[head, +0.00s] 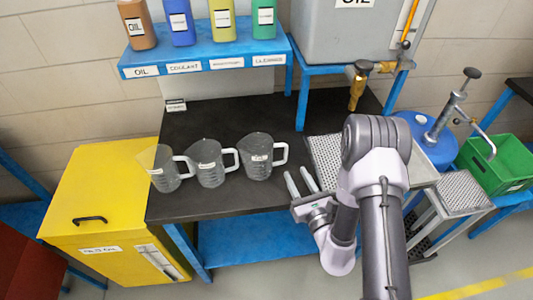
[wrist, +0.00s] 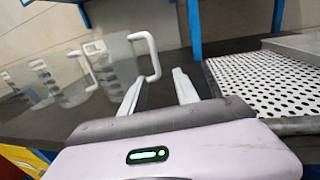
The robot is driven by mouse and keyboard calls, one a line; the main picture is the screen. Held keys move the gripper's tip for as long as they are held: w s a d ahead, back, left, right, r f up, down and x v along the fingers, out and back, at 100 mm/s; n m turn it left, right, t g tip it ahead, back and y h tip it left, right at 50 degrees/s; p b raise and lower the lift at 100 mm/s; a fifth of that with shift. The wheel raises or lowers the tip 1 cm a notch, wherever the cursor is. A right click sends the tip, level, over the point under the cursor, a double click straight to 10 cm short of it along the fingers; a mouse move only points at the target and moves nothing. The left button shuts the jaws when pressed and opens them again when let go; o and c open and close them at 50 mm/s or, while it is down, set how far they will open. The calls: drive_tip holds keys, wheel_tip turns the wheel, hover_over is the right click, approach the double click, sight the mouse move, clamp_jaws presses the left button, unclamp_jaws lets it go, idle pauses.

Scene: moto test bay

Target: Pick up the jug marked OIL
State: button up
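Three clear measuring jugs with white handles stand upright in a row on the black bench top: the left jug (head: 165,170), the middle jug (head: 209,163) and the right jug (head: 257,157). Each has a small white label, too small to read, so I cannot tell which is marked OIL. My gripper (head: 297,172) is open and empty, just right of and in front of the right jug, apart from it. In the wrist view the right jug (wrist: 119,64) and its handle are beyond my open fingers; the other jugs show farther left, blurred.
A blue shelf (head: 205,66) behind holds several coloured bottles, including a brown one (head: 137,24) marked OIL. A yellow bin (head: 95,200) stands left. A perforated tray (head: 323,160) lies beside my gripper. A brass tap (head: 358,88) hangs above it. Bare bench lies in front of the jugs.

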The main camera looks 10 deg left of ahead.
drive_tip(key=x, duration=0.6)
drive_tip(key=b+x, duration=0.1)
drive_tip(key=x, duration=0.4)
drive_tip(key=shift+w+a+r, duration=0.1)
drive_tip(key=shift+a, duration=0.15)
clamp_jaws()
